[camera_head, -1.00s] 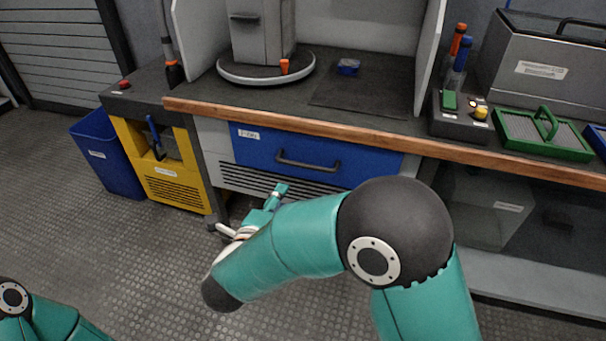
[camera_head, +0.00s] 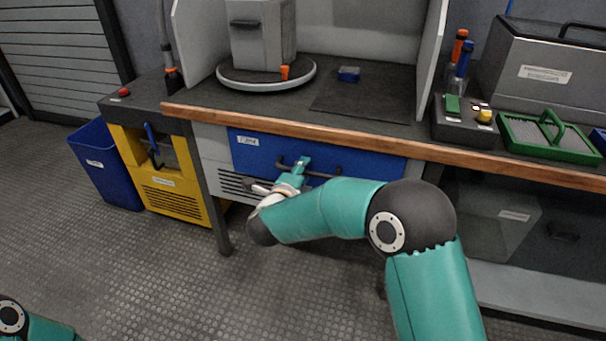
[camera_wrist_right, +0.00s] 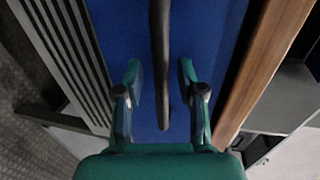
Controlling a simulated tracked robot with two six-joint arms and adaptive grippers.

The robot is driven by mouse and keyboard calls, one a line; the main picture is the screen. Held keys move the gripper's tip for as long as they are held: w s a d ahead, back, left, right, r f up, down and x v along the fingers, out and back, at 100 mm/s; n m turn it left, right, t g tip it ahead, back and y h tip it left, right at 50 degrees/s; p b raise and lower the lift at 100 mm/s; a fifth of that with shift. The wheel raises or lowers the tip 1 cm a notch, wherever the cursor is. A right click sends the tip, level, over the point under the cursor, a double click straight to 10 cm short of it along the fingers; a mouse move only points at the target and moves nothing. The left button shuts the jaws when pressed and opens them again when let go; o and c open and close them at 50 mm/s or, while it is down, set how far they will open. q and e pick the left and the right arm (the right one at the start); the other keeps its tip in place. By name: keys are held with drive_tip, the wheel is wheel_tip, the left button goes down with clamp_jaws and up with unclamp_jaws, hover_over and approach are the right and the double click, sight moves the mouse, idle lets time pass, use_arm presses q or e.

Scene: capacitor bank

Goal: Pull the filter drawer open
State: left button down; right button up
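The filter drawer has a blue front (camera_head: 375,164) with a white label and a dark bar handle (camera_head: 322,174), and it sits closed under the workbench. My right gripper (camera_head: 300,166) is at the left part of the handle. In the right wrist view, the drawer front (camera_wrist_right: 215,35) fills the middle and the handle (camera_wrist_right: 160,60) runs between the two fingers of my right gripper (camera_wrist_right: 160,75). The fingers are spread, with a gap to the handle on both sides. My left gripper is out of view; only a piece of my left arm shows at the lower left.
The wooden bench edge (camera_head: 370,139) runs just above the drawer. A vented grey panel (camera_head: 236,184) lies below it. A yellow unit (camera_head: 176,203) and a blue bin (camera_head: 106,170) stand to the left. The floor in front is clear.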

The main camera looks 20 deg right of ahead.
drive_tip(key=shift+w, duration=0.1)
clamp_jaws()
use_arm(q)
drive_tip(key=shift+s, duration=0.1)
use_arm(e)
drive_tip(key=shift+a+f, duration=0.1)
idle(0.3)
